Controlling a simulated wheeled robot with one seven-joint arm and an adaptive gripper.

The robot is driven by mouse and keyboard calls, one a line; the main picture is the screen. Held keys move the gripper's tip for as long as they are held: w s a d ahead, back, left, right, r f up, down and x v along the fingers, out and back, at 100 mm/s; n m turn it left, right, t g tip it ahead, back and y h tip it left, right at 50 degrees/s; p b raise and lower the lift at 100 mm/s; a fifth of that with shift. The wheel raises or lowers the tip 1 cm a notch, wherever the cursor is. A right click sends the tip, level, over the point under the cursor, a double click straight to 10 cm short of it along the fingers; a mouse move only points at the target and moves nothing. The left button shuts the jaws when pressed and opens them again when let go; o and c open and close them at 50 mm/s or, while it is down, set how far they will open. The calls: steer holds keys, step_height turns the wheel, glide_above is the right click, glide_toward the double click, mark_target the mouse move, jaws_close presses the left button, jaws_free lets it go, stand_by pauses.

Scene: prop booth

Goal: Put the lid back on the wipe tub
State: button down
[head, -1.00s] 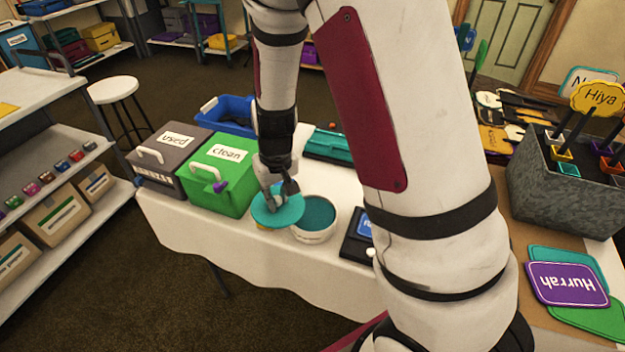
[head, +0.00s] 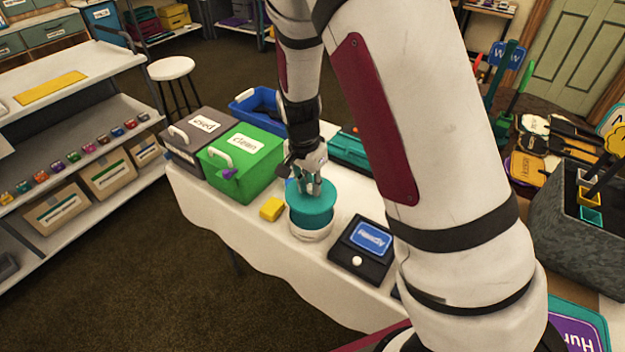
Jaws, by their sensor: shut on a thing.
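The wipe tub (head: 312,234) is a round white container standing on the white-clothed table. The round teal lid (head: 309,207) is over the tub's opening and hides it. Between the lid and the white body a teal band shows; I cannot tell whether the lid is seated or a little above the rim. My gripper (head: 307,187) points down from above and is shut on the lid at its top.
A yellow block (head: 271,209) lies left of the tub. A green "clean" box (head: 241,163) and a grey "used" box (head: 196,140) stand further left. A black box with a blue card (head: 361,250) is to the right. A blue bin (head: 257,107) and teal case (head: 352,152) are behind.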

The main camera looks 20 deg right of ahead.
mark_target(309, 194)
steer(key=shift+r+m, duration=0.2)
steer(key=shift+m, duration=0.5)
steer(key=shift+f, duration=0.2)
steer(key=shift+w+f+b, duration=0.1)
steer(key=shift+f+b, duration=1.6)
steer(key=shift+f, duration=1.3)
steer(key=shift+f+p, duration=0.15)
steer(key=shift+p, duration=0.25)
steer(key=c, duration=0.9)
jaws_free()
